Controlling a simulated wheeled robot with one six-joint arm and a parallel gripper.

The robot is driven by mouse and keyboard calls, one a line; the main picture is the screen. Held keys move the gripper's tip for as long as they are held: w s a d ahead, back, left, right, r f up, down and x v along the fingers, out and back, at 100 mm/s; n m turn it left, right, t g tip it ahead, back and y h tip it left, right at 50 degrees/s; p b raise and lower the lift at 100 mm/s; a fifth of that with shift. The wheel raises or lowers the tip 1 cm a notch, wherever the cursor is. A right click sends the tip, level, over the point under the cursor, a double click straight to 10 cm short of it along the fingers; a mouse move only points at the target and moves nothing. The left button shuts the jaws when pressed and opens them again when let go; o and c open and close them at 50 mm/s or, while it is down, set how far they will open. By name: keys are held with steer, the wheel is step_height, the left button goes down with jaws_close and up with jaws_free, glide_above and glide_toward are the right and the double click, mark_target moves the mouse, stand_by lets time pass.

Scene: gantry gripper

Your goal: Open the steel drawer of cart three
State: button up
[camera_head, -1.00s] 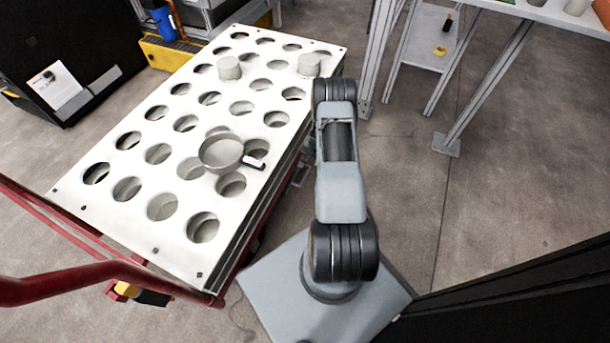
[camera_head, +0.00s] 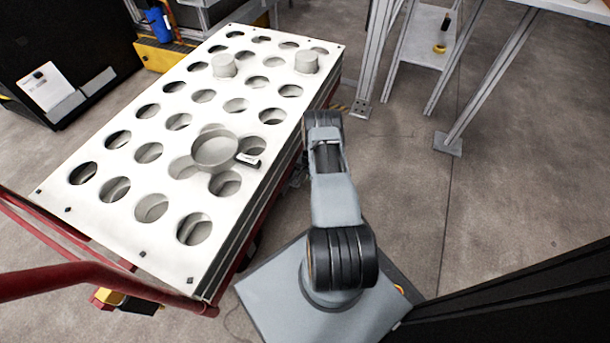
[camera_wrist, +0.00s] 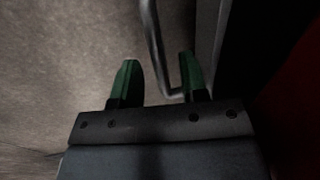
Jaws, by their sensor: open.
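The cart has a white top plate (camera_head: 165,110) with rows of round holes, at the left in the head view. Its side facing my arm is dark and narrow from above, and the drawer front is hard to make out there. In the wrist view a grey metal bar handle (camera_wrist: 153,35) runs down and bends right towards a grey front panel (camera_wrist: 209,35). My gripper (camera_wrist: 158,78) is open. Its two green fingers stand either side of the handle's lower end, apart from each other. I cannot tell whether either touches it. My gripper is hidden in the head view.
A round pan (camera_head: 217,150) and two grey cylinders (camera_head: 224,65) (camera_head: 306,62) are on the cart top. A red rail (camera_head: 100,274) runs along the cart's near end. A metal-legged table (camera_head: 480,95) stands at the upper right. The concrete floor right of my arm is clear.

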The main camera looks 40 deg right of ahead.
jaws_close()
stand_by(0.4)
